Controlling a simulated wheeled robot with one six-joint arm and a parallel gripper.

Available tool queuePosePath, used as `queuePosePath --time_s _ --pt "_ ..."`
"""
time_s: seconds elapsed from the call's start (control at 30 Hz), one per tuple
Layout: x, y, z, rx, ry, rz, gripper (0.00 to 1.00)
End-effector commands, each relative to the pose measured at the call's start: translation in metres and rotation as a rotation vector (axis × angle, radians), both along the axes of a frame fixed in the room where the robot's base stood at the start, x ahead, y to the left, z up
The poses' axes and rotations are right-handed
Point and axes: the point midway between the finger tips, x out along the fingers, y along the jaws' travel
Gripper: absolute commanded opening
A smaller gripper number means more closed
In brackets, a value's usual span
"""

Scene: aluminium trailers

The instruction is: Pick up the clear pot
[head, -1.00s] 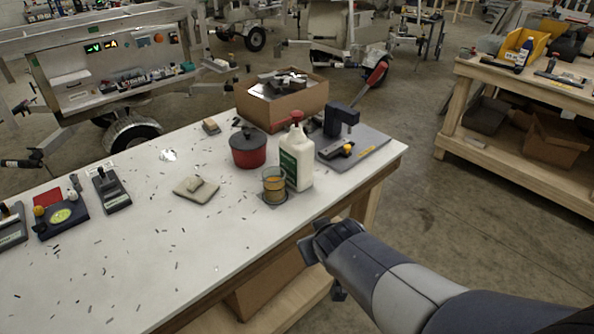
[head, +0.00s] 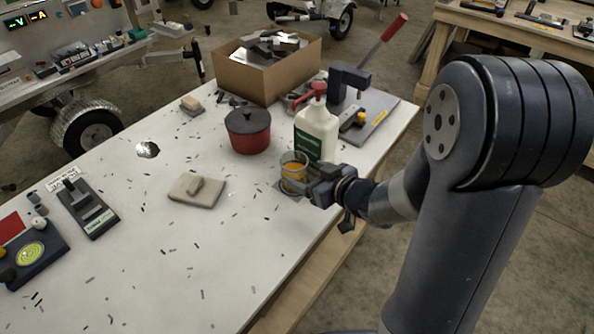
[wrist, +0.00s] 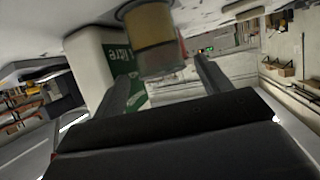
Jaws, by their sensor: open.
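The clear pot (head: 293,172) is a small see-through cup with amber contents, upright on a dark mat near the table's right edge. My gripper (head: 314,184) is low over the table at the pot's right side, with its fingers pointing at it. In the wrist view the pot (wrist: 152,40) shows ahead, between the lines of the two spread fingers (wrist: 170,68). The gripper is open and holds nothing. I cannot tell whether the fingertips touch the pot or reach past its sides.
A white bottle with a red top (head: 316,130) stands close behind the pot. A red lidded pot (head: 248,132), a folded cloth (head: 197,189) and a cardboard box (head: 268,70) are also on the white table (head: 170,260). The front of the table is mostly clear.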

Motion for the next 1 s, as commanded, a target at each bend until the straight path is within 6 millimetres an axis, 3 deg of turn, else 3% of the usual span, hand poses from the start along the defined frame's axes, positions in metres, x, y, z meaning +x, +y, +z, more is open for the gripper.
queuePosePath --time_s 0.7,1.0 --pt "0.051 0.037 -0.037 -0.002 0.0 -0.001 0.73" --pt "0.053 0.038 -0.038 -0.002 0.0 -0.003 0.71"
